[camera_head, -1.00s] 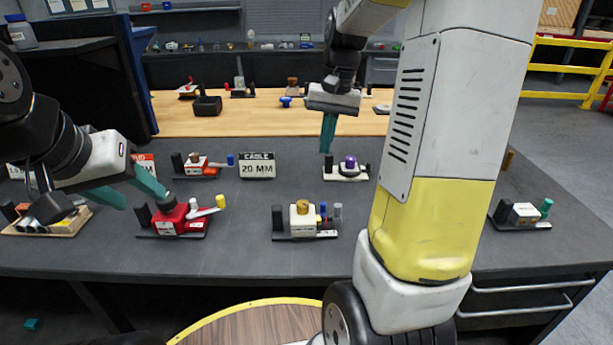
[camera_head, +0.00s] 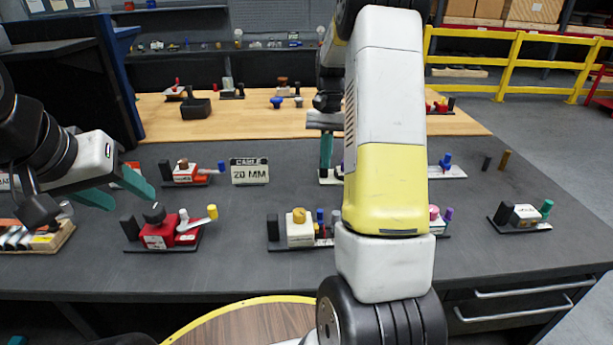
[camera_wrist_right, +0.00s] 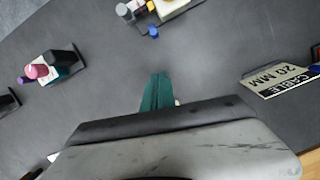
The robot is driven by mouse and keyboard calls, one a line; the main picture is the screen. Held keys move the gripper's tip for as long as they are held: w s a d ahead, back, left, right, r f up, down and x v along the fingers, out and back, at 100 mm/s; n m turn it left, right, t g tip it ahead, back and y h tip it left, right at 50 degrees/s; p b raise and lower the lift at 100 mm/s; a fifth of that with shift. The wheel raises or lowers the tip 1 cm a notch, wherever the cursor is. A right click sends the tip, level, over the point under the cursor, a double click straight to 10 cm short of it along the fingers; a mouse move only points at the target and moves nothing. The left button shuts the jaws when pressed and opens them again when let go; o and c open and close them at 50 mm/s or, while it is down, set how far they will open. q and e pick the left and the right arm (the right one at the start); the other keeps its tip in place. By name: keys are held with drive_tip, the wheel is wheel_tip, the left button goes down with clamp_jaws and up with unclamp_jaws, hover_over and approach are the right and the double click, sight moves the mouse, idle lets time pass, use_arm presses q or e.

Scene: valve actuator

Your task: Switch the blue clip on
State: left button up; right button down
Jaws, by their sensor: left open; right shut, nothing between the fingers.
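A small blue upright piece (camera_head: 320,215) stands on the middle device (camera_head: 299,228), which has a cream block and yellow knob. A blue piece also shows in the right wrist view (camera_wrist_right: 153,32), near the top edge. Other blue tips show on a red-and-white device (camera_head: 221,166) and on a white-based device (camera_head: 446,160), so which is the clip is unclear. My left gripper (camera_head: 125,190) is open and empty, beside the red device (camera_head: 160,236).
The CABLE 20 MM sign (camera_head: 249,171) stands left of my right gripper. A pink-knobbed device (camera_head: 434,213) is partly hidden by my right arm. A device with a green tip (camera_head: 525,214) sits at the right. Bare dark table (camera_head: 225,265) lies along the front.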

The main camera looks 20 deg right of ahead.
sight(320, 217)
drive_tip(key=x, duration=0.9)
drive_tip(key=shift+s+a+f, duration=0.1)
drive_tip(key=shift+s+f, duration=0.05)
drive_tip(key=shift+f, duration=0.2)
drive_tip(key=s, duration=0.1)
drive_tip(key=s+a, duration=0.1)
drive_tip(key=s, duration=0.1)
drive_tip(key=shift+a, duration=0.25)
drive_tip(key=shift+s+a, duration=0.15)
drive_tip(key=shift+s, duration=0.1)
